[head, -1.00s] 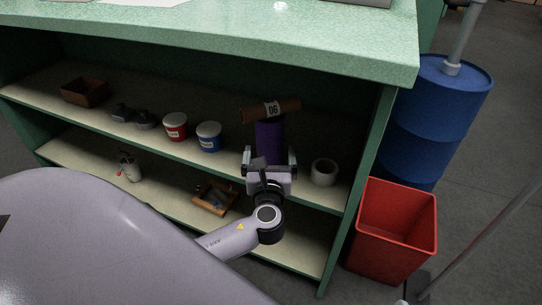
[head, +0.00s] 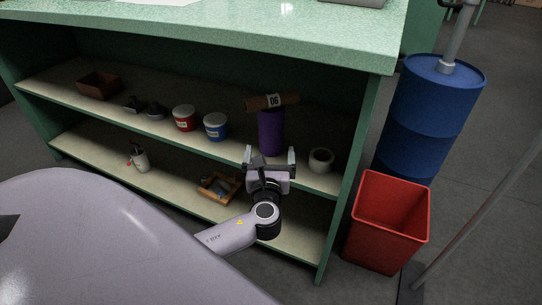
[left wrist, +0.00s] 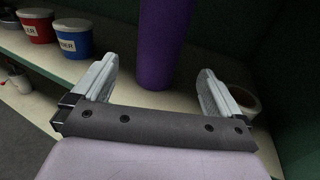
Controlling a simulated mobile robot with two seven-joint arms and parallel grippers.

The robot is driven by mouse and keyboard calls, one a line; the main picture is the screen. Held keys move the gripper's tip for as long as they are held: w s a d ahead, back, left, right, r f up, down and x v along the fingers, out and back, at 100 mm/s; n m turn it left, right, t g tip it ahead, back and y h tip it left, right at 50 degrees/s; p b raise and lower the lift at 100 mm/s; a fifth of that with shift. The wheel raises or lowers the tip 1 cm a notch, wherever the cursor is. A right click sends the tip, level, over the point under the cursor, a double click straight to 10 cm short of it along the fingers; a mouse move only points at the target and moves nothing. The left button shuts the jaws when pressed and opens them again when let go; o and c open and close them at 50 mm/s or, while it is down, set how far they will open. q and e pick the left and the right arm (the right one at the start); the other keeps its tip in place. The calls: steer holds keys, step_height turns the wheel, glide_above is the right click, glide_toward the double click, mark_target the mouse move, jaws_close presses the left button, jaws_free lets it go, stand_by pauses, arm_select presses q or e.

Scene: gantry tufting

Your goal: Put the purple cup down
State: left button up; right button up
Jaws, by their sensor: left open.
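The purple cup (head: 271,135) stands upright on the upper shelf of the green unit. A brown roll or block with a tag reading 06 (head: 274,101) shows across its top. In the left wrist view the cup (left wrist: 160,45) rises beyond the fingertips, its top out of frame. My left gripper (head: 270,156) is open and empty in front of the cup, with its fingers apart and clear of it. Its fingers (left wrist: 160,80) also show in the left wrist view. My right gripper is not in view.
A red tub (head: 184,118) and a blue tub (head: 215,127) stand left of the cup. A red bin (head: 388,225) and blue drum (head: 425,115) stand right.

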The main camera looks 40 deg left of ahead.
arm_select(q)
steer(key=s+d+f+n+g+h, duration=0.2)
steer(key=s+d+f+n+h, duration=0.25)
steer(key=d+n, duration=0.2)
steer(key=s+d+f+n+g+h, duration=0.1)
steer(key=s+d+f+n+h, duration=0.3)
steer(key=d, duration=0.3)
steer(key=s+d+r+n+h, duration=0.3)
steer(key=d+n, duration=0.3)
steer(key=n, duration=0.2)
steer(key=s+d+r+n+h, duration=0.4)
steer(key=s+d+n+h, duration=0.1)
steer(key=n, duration=0.3)
steer(key=shift+d+r+h, duration=0.2)
steer(key=shift+d+h, duration=0.15)
